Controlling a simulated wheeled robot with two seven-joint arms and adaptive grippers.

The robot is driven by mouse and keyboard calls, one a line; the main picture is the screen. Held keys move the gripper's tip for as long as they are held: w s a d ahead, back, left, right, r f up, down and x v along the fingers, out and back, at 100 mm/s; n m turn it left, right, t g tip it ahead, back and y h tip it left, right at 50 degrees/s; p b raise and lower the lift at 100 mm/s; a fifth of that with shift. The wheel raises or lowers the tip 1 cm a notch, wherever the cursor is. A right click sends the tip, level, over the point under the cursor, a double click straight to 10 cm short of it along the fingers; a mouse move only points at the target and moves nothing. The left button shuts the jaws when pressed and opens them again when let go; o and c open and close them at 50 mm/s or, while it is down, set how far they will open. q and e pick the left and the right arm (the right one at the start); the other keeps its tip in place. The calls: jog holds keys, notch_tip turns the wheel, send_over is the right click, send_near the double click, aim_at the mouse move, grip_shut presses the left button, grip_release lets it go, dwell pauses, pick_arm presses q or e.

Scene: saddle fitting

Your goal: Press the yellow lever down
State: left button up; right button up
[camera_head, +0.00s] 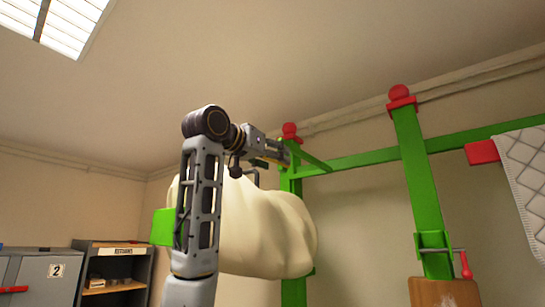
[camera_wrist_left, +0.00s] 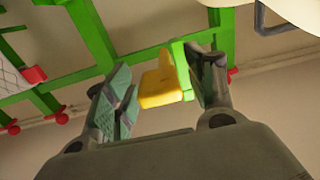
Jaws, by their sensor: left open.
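The yellow lever (camera_wrist_left: 160,84) shows in the left wrist view, attached beside a green post. It appears in the gap between the two fingers of my left gripper (camera_wrist_left: 161,92), closer to the right finger. The fingers are spread apart, and I cannot tell whether either touches the lever. In the head view my left gripper (camera_head: 270,150) is at the end of the raised arm, close to the green frame. There the lever is mostly hidden or too small to make out clearly. My right gripper is in neither view.
A green frame (camera_head: 412,160) with red caps stands at the right. A cream padded form (camera_head: 265,230) hangs behind my left arm. A quilted pad (camera_head: 525,165) hangs at the far right. A shelf (camera_head: 112,285) and a grey cabinet (camera_head: 35,275) stand at lower left.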

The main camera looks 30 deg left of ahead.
pick_arm(q)
grip_shut()
dwell(0.3)
jog(key=shift+f, duration=0.1)
jog(key=shift+f+b, duration=0.15)
jog(key=shift+b, duration=0.4)
jog(key=shift+f+t+b, duration=0.6)
jog(key=shift+t+b, duration=0.4)
jog(key=shift+b, duration=0.55)
jog(key=shift+w+f+t+b, duration=0.2)
jog(key=shift+f+t+b, duration=0.6)
jog(key=shift+b, duration=0.5)
jog(key=shift+w+f+t+b, duration=0.2)
jog(key=shift+f+t+b, duration=0.25)
jog(key=shift+t+b, duration=0.7)
jog(key=shift+r, duration=0.1)
